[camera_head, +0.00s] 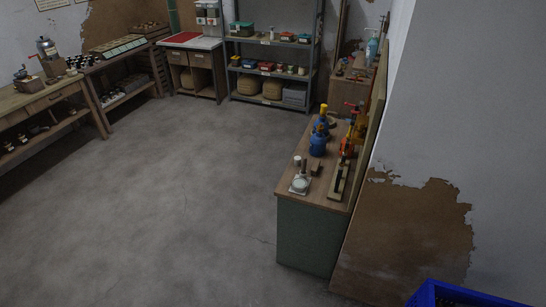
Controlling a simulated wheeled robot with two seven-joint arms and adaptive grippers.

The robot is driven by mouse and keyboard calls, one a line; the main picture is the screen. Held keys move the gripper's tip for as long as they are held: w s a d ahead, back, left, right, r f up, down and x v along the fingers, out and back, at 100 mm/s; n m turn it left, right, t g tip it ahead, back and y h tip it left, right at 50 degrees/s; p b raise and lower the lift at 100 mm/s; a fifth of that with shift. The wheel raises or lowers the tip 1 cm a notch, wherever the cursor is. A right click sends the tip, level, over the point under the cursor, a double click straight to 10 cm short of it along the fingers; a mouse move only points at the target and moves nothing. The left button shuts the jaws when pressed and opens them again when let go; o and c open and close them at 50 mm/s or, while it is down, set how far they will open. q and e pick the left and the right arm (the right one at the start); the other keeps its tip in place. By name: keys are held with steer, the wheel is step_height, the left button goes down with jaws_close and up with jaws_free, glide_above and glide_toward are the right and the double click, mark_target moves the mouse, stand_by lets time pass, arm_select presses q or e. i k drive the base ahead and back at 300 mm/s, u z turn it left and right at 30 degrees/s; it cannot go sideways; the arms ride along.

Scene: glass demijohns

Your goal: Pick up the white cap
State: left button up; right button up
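I cannot make out a white cap for certain in the head view. A small white device with a round pale plate (300,184) stands at the near end of a wooden-topped counter (313,198), right of centre. It looks like a scale, and I cannot tell whether any small white part there is a cap. No glass demijohn can be told clearly. Neither of my grippers is in view.
Blue containers (317,145) stand on the counter along the right wall. A blue crate (430,292) shows at the bottom right edge. Workbenches (45,100) stand at left, and a metal shelf (270,72) at the back. The grey floor (170,210) between is clear.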

mark_target(298, 159)
steer(key=u, duration=0.65)
steer(key=i, duration=0.75)
steer(key=u, duration=0.45)
steer(key=i, duration=0.8)
steer(key=z, duration=0.75)
steer(key=i, duration=0.7)
steer(key=z, duration=0.65)
